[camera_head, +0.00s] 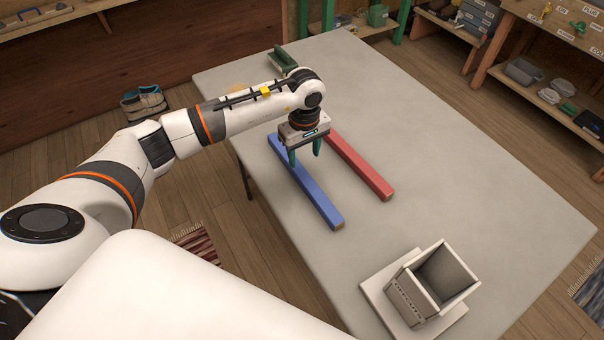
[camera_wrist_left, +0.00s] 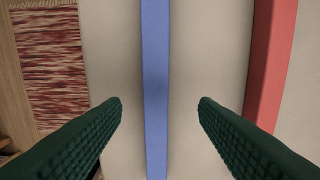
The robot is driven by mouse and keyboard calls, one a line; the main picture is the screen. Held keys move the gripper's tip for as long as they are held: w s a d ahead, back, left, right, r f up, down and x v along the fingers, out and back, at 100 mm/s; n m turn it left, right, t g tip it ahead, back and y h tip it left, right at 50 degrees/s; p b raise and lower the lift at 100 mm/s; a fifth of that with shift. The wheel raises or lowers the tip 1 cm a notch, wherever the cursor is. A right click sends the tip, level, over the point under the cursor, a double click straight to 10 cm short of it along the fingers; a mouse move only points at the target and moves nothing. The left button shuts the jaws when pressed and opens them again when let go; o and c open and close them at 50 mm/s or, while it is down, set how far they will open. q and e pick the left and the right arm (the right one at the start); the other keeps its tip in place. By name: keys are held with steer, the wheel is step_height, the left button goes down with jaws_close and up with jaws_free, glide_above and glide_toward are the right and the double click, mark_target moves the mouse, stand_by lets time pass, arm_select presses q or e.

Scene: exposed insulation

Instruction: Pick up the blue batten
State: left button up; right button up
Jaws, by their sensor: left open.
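The blue batten (camera_head: 310,189) lies flat on the grey table (camera_head: 480,180), near its left edge. My left gripper (camera_head: 304,158) is above the batten's far half, pointing down, with its green fingers apart. In the left wrist view, the blue batten (camera_wrist_left: 155,85) runs lengthwise between the two open fingers (camera_wrist_left: 160,108), with a gap on each side. Nothing is between the fingers at their tips' height that I can make out. The batten's far part is partly hidden by the gripper in the head view. My right gripper is in neither view.
A red batten (camera_head: 361,167) lies roughly parallel, to the right of the blue one. A grey open box (camera_head: 432,285) stands on a pale base at the table's near end. The table's right side is clear.

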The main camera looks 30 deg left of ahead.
mark_target(302, 173)
arm_select(q)
steer(key=shift+f, duration=0.7)
steer(key=f, duration=0.1)
steer(key=f+p, duration=0.1)
steer(key=f, duration=0.2)
steer(key=shift+s+a+f+p, duration=0.15)
steer(key=shift+s+p, duration=0.1)
steer(key=shift+p, duration=0.05)
steer(key=shift+f, duration=0.45)
steer(key=c, duration=1.2)
